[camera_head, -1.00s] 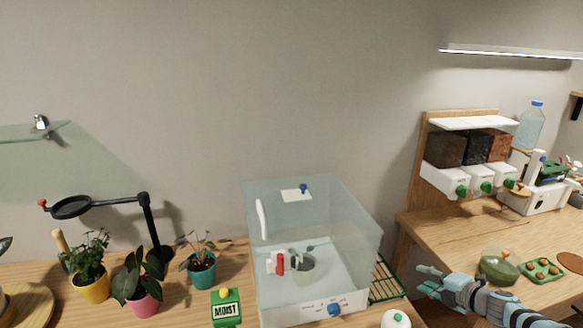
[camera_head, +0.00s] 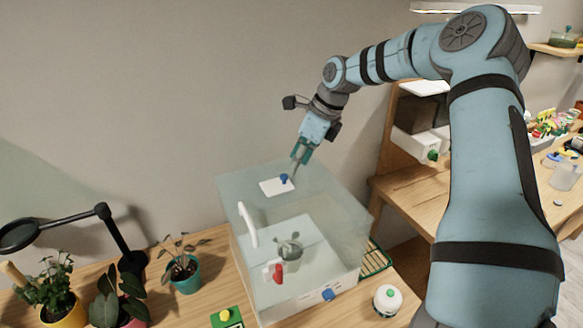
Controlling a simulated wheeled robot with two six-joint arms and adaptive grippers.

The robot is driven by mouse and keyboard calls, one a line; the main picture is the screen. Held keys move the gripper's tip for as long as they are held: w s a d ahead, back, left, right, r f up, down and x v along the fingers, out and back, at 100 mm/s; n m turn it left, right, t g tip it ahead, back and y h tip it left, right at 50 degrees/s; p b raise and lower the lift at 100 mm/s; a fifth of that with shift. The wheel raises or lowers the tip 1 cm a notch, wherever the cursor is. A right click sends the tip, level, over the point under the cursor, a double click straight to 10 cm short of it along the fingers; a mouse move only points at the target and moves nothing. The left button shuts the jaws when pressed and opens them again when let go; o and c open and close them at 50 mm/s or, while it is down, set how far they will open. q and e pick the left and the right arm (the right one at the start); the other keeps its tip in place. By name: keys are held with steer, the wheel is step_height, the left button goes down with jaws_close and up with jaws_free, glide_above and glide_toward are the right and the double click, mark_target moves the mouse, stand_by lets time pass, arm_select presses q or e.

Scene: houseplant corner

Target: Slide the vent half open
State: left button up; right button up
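The vent is a small white plate (camera_head: 271,188) on the top of a clear box (camera_head: 330,235), with a blue knob (camera_head: 284,178) at its far right part. My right gripper (camera_head: 296,169) reaches down from above, with its slim fingers just above and beside the blue knob. The fingers and knob are so small and close in the picture that I cannot tell whether they touch or how far the fingers are apart. My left gripper is not in view.
Inside the box stand a small plant (camera_head: 289,247) and a red-handled item (camera_head: 278,272). Potted plants and a black magnifier arm (camera_head: 122,238) are at left; a white round jar (camera_head: 388,300) is at right.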

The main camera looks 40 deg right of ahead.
mark_target(286, 176)
steer(key=w+f, duration=0.1)
steer(key=w+a+f, duration=0.1)
steer(key=f, duration=0.1)
steer(key=shift+w+a+f, duration=0.1)
steer(key=shift+w+f, duration=0.2)
steer(key=shift+w, duration=0.05)
steer(key=shift+w+f, duration=0.65)
steer(key=shift+w, duration=0.05)
steer(key=shift+s, duration=0.15)
steer(key=shift+s+r, duration=0.15)
steer(key=shift+s, duration=0.1)
steer(key=shift+s+r, duration=0.15)
steer(key=shift+s, duration=0.2)
steer(key=c, duration=0.6)
jaws_close()
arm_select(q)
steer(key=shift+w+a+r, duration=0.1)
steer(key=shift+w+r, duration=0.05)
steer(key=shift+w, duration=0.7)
